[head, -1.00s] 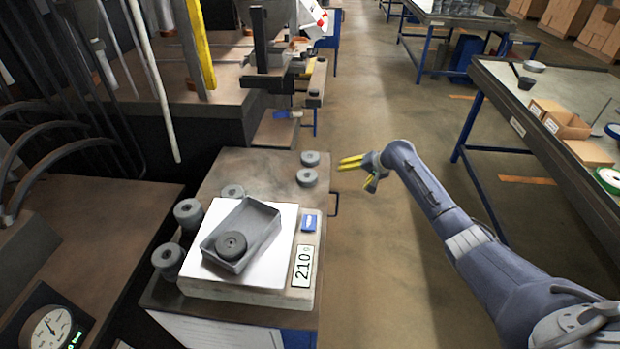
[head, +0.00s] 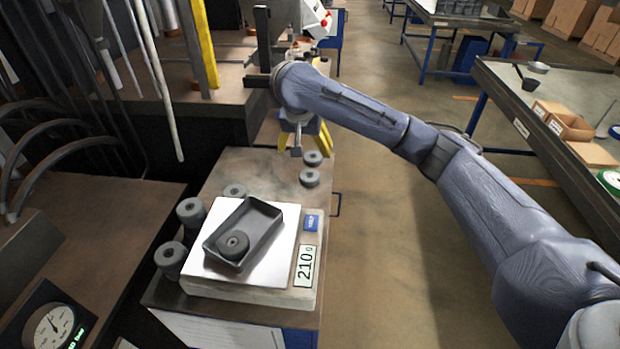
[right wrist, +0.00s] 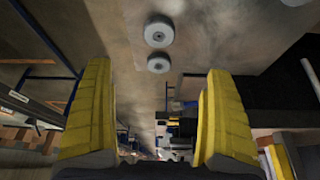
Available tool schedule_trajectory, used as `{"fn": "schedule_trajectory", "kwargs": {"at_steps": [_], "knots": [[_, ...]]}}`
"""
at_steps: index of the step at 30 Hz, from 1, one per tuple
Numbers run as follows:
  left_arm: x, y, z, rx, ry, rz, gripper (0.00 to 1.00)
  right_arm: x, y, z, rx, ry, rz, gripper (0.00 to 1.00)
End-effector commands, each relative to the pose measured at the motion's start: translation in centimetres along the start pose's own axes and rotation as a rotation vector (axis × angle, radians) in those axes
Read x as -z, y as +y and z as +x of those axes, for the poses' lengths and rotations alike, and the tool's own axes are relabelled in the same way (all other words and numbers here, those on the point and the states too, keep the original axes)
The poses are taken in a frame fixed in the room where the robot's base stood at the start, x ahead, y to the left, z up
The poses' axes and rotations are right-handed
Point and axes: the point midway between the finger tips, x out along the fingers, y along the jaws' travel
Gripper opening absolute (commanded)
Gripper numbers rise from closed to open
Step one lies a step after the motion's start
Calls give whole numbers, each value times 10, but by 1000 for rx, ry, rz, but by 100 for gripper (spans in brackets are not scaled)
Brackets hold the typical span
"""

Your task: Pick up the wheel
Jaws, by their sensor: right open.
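Several grey disc-shaped wheels lie about. One wheel (head: 234,244) lies in the dark tray (head: 262,220) on the scale. Two more, a rear wheel (head: 313,158) and a front wheel (head: 310,177), sit on the bench's far right corner. Others stand left of the scale, such as the left wheel (head: 190,211). My right gripper (head: 305,147) is open and empty, its yellow fingers pointing down above the rear corner near the two wheels. In the right wrist view both wheels (right wrist: 158,33) show between the finger lines, apart from the fingers. My left gripper is out of view.
The scale (head: 307,231) with a "210" display fills the bench front. The brown bench top (head: 265,175) is bare between the scale and the far wheels. A machine with a yellow post (head: 204,45) stands behind left. The aisle floor is clear.

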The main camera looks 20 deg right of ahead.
Motion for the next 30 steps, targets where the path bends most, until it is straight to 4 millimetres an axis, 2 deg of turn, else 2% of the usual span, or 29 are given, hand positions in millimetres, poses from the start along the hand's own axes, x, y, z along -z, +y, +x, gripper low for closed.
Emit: {"fn": "schedule_trajectory", "kwargs": {"at_steps": [4,8,24,30], "knots": [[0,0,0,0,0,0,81,-2,-1,4,-11,14,-1,88],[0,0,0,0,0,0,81,-3,-1,17,-10,12,-1,88],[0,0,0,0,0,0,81,-2,1,96,-12,10,1,88],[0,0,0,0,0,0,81,0,1,114,-11,13,1,88]]}}
